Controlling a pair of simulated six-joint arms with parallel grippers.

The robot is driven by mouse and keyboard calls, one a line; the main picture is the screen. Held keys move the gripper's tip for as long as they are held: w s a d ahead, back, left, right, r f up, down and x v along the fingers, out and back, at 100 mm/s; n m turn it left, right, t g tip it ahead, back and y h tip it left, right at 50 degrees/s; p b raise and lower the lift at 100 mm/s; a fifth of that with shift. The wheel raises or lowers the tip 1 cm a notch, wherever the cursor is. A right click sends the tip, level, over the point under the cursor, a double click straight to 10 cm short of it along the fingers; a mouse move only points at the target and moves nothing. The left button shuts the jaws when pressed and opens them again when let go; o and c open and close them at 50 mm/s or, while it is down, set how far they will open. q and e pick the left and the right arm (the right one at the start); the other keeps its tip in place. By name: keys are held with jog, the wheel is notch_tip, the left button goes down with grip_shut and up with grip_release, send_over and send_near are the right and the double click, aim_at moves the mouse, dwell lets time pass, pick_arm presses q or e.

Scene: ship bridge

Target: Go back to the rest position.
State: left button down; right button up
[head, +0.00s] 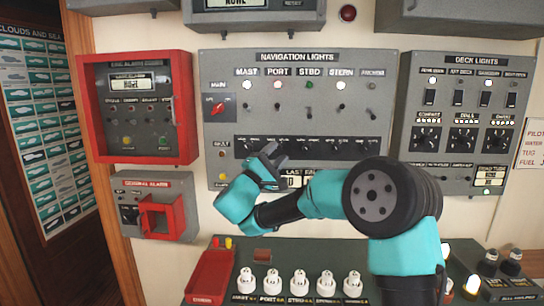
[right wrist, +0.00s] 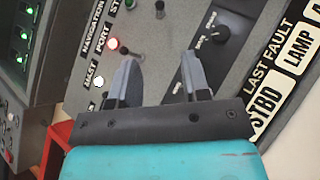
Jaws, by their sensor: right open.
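My right arm comes in from the lower right in the head view. My right gripper (head: 270,160) is in front of the lower middle of the navigation lights panel (head: 225,75). The right wrist view shows the gripper (right wrist: 160,68) open, with nothing between its two fingers. The fingers point at the panel face near its toggle switches. I cannot tell whether the tips touch the panel. The arm hides part of the panel's lower edge and its "last fault" label. My left gripper is not in view.
The red fire alarm box (head: 84,110) and the general alarm box (head: 180,185) are at the left. The deck lights panel (head: 455,75) is at the right. Below, a dark green desk (head: 240,255) holds several white knobs (head: 299,282) and a red tray (head: 208,275).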

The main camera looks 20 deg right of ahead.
jog(key=a+f+n+g+y, duration=0.1)
jog(key=a+f+n+y, duration=0.2)
jog(key=f+y, duration=0.55)
jog(key=a+f+n+g+y, duration=0.1)
jog(key=a+f+n+y, duration=0.2)
jog(key=f, duration=1.1)
jog(key=s+a+f+m+g+y, duration=0.1)
jog(key=s+a+f+g+y, duration=0.2)
jog(key=s+a+f+y, duration=0.35)
jog(key=s+a+f+m+g+y, duration=0.1)
jog(key=s+a+f+g+y, duration=0.25)
jog(key=s+a+f, duration=0.65)
jog(key=s+d+f+m+y, duration=0.1)
jog(key=s+d+f+m, duration=0.3)
jog(key=f, duration=0.5)
jog(key=s+d+f+m+y, duration=0.2)
jog(key=s+d+f+m, duration=0.2)
jog(key=f, duration=0.5)
jog(key=s+d+f+m+y, duration=0.2)
jog(key=s+d+f+m, duration=0.3)
jog(key=d+f, duration=0.2)
notch_tip(320, 180, down, 2)
jog(key=shift+d+f, duration=0.1)
jog(key=shift+d, duration=0.2)
jog(key=shift+t, duration=0.25)
